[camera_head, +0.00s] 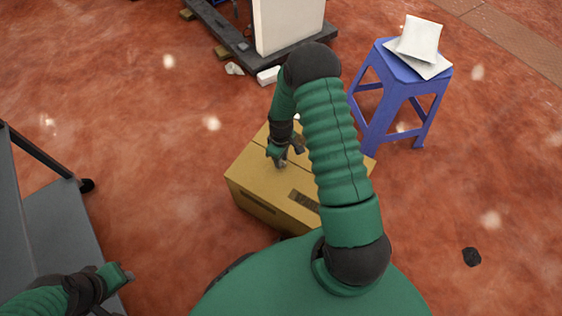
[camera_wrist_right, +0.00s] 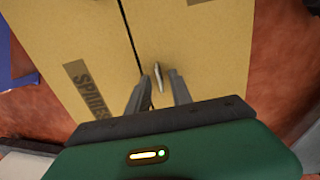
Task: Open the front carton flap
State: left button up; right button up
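The brown carton (camera_head: 250,178) stands on the floor in front of me, its top flaps closed flat. In the right wrist view, a dark seam parts the carton top (camera_wrist_right: 195,45), and dark lettering shows left of it. A small pale upright tab (camera_wrist_right: 158,76) shows beside the seam. My right gripper (camera_head: 283,158) is over the carton top, pointing down. In the right wrist view its fingers (camera_wrist_right: 159,92) are apart, with the tab between or just beyond their tips. Contact is unclear. My right arm hides part of the carton. My left gripper (camera_head: 126,273) is low at left, away from the carton.
A blue stool (camera_head: 395,85) with white packets (camera_head: 419,40) stands behind and right of the carton. A dark pallet (camera_head: 222,30) carrying a white block lies at the back. A grey cart (camera_head: 50,225) stands at left. Open floor lies left of the carton.

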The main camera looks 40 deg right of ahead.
jog(key=shift+d, duration=0.1)
grip_shut()
dwell(1.4)
